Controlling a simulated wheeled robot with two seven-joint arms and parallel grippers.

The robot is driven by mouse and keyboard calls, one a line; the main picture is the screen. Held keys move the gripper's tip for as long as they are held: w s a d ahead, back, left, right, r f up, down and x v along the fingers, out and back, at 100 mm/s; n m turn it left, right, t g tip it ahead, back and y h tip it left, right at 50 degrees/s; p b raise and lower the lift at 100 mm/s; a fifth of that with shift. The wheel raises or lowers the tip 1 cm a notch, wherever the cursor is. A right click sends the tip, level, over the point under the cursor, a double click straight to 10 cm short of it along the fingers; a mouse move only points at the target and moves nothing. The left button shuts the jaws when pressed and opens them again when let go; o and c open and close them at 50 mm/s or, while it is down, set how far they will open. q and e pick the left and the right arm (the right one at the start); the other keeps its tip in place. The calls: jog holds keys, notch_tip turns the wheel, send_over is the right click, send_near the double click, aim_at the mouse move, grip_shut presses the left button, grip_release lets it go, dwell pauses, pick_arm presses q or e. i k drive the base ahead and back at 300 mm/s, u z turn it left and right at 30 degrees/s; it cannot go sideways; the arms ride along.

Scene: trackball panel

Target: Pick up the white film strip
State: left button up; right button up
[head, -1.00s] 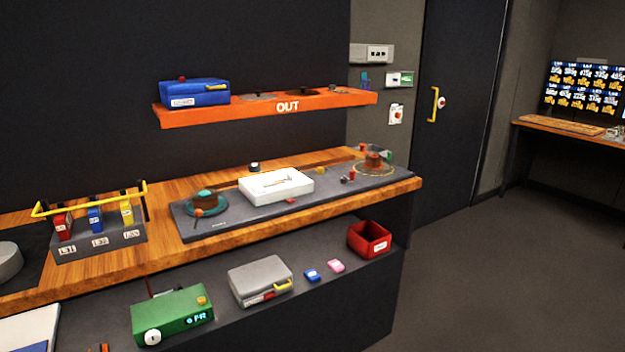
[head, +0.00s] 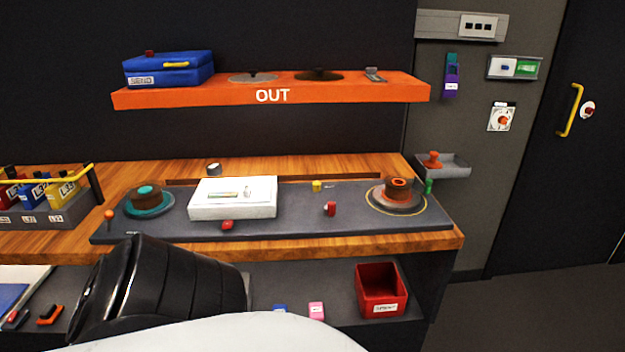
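I cannot make out a white film strip for certain. A white box (head: 234,205) sits on the dark panel (head: 290,228) on the wooden counter, with a small pale strip-like piece (head: 224,195) on its top. The panel also holds a teal and brown reel (head: 148,200) at its left end and an orange and brown reel (head: 397,195) at its right end. No gripper fingers show. A large black and white part of my own body fills the lower left foreground and hides part of the lower shelf.
An orange OUT shelf (head: 340,92) above holds a blue case (head: 169,70). A yellow knob (head: 317,186) and red knobs (head: 330,209) stand on the panel. A red bin (head: 381,289) sits on the lower shelf. Open floor (head: 540,310) lies to the right.

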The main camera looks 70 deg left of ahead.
aim_at(246, 194)
jog(key=i, duration=1.15)
jog(key=u, duration=2.55)
